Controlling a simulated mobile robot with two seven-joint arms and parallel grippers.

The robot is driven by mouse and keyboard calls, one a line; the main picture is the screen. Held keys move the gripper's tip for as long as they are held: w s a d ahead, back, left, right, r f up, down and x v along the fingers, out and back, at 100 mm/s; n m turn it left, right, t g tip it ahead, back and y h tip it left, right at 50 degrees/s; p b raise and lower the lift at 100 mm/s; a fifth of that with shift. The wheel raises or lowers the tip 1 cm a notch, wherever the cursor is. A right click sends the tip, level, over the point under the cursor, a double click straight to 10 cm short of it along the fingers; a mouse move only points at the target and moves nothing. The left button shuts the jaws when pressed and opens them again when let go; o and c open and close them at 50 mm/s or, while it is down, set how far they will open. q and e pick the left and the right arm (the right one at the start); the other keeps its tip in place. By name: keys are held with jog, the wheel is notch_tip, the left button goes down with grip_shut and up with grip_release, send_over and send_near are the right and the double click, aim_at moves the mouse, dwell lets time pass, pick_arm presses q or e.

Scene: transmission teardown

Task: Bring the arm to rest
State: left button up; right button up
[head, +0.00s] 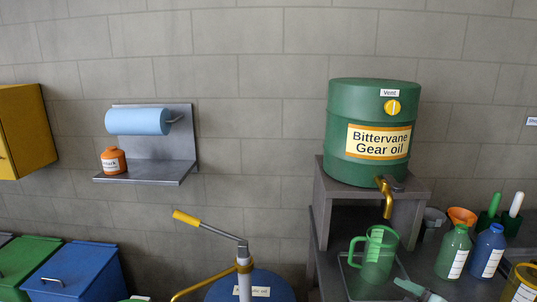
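Neither of my arms and neither of my grippers shows in the head view. A green drum (355,109) labelled "Bittervane Gear oil" rests on a grey stand (321,205) at the right, with a yellow vent knob and a brass tap (387,199). A green transparent jug (378,254) stands below the tap on a tray.
A bench at the right holds a green bottle (453,252), a blue bottle (488,252) and an orange funnel (462,216). A blue drum (272,286) with a hand pump stands at bottom centre. Blue (75,272) and green bins stand left. A wall shelf (150,178) holds a paper roll.

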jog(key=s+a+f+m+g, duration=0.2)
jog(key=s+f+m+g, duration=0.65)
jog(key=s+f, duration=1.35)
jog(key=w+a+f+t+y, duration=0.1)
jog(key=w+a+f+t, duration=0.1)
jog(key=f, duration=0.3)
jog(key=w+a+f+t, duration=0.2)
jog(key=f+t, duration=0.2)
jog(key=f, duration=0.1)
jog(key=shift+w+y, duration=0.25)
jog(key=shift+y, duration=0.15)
